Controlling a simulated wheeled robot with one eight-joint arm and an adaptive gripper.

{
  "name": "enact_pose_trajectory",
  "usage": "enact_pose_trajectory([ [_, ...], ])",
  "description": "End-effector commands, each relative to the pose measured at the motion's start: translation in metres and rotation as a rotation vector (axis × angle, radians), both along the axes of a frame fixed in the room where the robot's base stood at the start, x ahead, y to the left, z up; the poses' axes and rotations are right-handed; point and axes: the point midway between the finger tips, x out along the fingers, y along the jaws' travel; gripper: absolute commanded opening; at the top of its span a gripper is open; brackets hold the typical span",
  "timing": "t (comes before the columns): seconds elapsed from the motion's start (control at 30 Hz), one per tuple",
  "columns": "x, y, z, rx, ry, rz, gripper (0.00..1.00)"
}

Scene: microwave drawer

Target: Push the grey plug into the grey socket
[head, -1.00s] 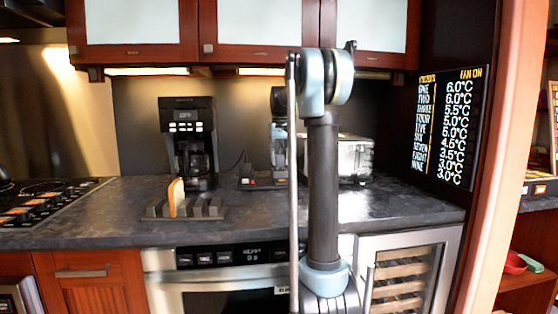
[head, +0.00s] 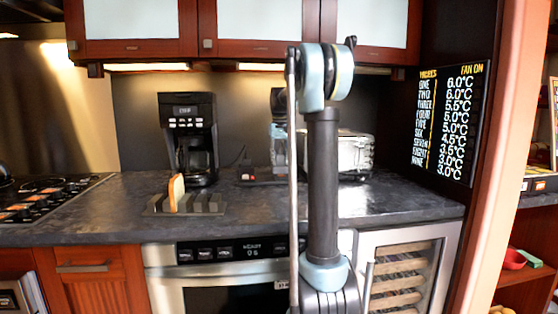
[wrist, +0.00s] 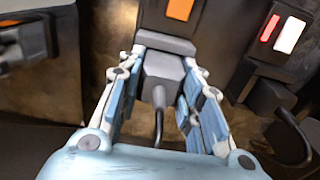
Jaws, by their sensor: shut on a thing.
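In the wrist view my gripper (wrist: 158,90) is shut on the grey plug (wrist: 163,70), one finger on each side. Its dark cable (wrist: 159,125) hangs down towards my palm. I cannot tell how deep the plug sits, as the joint is hidden.
Right of the socket is another dark socket (wrist: 268,78) with red and white patches and a cable. In the head view, a coffee maker (head: 188,138), a toast rack (head: 208,203) with bread and a toaster (head: 354,153) stand on the counter (head: 90,216). The front counter is mostly clear.

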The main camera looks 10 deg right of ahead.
Motion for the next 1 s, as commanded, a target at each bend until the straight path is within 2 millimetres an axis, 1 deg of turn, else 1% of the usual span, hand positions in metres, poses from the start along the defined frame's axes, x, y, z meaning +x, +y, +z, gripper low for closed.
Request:
enact_pose_trajectory([
  [0.13, 0.000, 0.000, -0.003, 0.000, 0.000, 0.000, 0.09],
  [0.17, 0.000, 0.000, -0.003, 0.000, 0.000, 0.000, 0.37],
  [0.2, 0.000, 0.000, -0.003, 0.000, 0.000, 0.000, 0.46],
  [0.23, 0.000, 0.000, -0.003, 0.000, 0.000, 0.000, 0.53],
  [0.27, 0.000, 0.000, -0.003, 0.000, 0.000, 0.000, 0.56],
  [0.57, 0.000, 0.000, -0.003, 0.000, 0.000, 0.000, 0.56],
  [0.67, 0.000, 0.000, 0.002, 0.000, 0.000, 0.000, 0.56],
  [0.77, 0.000, 0.000, 0.012, 0.000, 0.000, 0.000, 0.56],
  [1.0, 0.001, 0.000, 0.048, 0.000, 0.001, 0.000, 0.56],
])
